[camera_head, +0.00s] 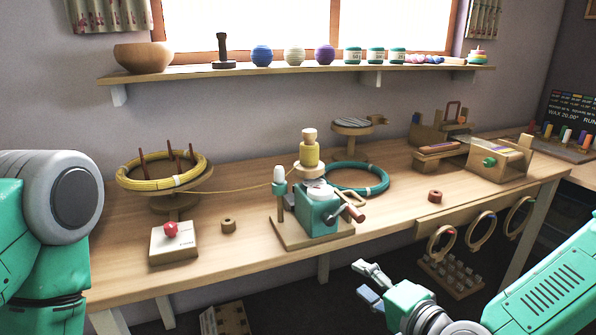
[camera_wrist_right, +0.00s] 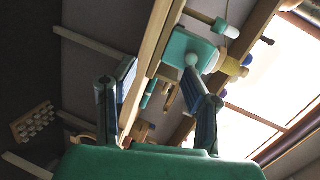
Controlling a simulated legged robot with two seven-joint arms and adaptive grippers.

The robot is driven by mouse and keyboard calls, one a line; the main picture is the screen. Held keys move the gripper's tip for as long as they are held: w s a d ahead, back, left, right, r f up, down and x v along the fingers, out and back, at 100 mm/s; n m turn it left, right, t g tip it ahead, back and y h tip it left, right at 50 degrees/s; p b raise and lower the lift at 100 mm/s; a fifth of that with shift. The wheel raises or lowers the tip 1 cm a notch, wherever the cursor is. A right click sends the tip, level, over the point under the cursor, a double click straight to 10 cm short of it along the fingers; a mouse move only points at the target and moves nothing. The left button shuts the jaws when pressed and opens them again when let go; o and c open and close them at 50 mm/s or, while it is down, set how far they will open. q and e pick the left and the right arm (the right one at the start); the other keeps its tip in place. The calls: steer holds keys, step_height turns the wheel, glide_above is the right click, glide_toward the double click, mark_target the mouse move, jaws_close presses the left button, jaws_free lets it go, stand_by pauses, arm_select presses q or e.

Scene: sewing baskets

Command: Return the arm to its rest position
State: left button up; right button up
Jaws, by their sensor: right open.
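My right gripper (camera_head: 368,282) is in front of the table's front edge, low in the head view, with its fingers pointing left. It is apart from the table and holds nothing. In the right wrist view the two fingers of my right gripper (camera_wrist_right: 158,80) are spread wide. The table edge and the teal winder lie beyond them. My right arm (camera_head: 545,285) comes in from the lower right. My left arm (camera_head: 62,205) shows at the left edge, and its gripper is out of view.
The wooden table (camera_head: 375,225) carries a teal winder (camera_head: 318,213), a yellow coil (camera_head: 140,181), a teal coil (camera_head: 372,187) and a red-button box (camera_head: 172,243). Rings (camera_head: 441,243) hang from its front at the right. A rack (camera_head: 453,275) stands below. A shelf (camera_head: 220,74) runs along the wall.

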steer(key=s+a+f+n+g+p, duration=0.1)
steer(key=s+f+n+g, duration=0.35)
steer(key=s+f, duration=0.5)
steer(key=s+d+f+n+g+h+p, duration=0.1)
steer(key=s+d+f+n+g+h, duration=0.2)
steer(key=s+d, duration=0.4)
steer(key=s+d+f+n+g+h+p, duration=0.1)
steer(key=s+d+f+n+g+h, duration=0.3)
steer(key=s+d+f, duration=0.3)
steer(key=s+d+g, duration=0.1)
steer(key=s, duration=0.4)
steer(key=shift+s+d+f+g, duration=0.15)
steer(key=shift+s+f+g, duration=0.05)
steer(key=shift+f+g, duration=0.2)
